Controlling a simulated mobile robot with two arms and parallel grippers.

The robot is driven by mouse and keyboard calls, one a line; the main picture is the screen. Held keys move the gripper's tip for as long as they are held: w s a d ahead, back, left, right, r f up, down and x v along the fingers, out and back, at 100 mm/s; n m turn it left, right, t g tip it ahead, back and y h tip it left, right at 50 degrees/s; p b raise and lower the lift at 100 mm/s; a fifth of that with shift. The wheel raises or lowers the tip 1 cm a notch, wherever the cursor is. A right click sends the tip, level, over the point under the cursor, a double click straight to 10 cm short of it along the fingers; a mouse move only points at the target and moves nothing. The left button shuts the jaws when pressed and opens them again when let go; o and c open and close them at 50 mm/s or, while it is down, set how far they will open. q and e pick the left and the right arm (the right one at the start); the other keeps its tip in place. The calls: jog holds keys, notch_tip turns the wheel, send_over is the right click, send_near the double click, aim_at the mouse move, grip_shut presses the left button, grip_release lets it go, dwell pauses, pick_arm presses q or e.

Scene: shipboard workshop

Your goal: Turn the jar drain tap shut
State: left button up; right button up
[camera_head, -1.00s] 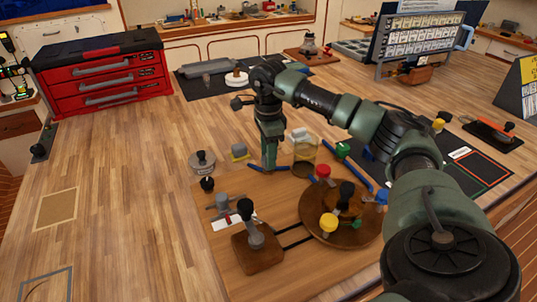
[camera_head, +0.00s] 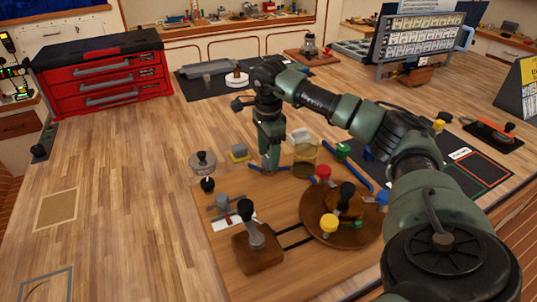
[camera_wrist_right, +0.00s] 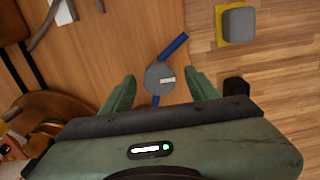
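The lever also shows in the head view (camera_head: 256,168), partly hidden by my fingers. My right gripper (camera_wrist_right: 160,74) is open, with one finger on each side of the knob and visible gaps to both. It points down at the tap in the head view (camera_head: 269,163). My left gripper is not in view.
A yellow and grey block (camera_head: 239,152) and a round grey weight-like object (camera_head: 202,162) stand left of the tap. A round wooden base (camera_head: 318,232) with coloured knobs and a lever block (camera_head: 258,248) stand nearer. The left bench is mostly clear.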

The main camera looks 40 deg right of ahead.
notch_tip(320, 180, up, 8)
jog(key=shift+f+b, duration=0.15)
jog(key=shift+b, duration=0.6)
jog(key=shift+s+f, duration=0.1)
jog(key=shift+s, duration=0.05)
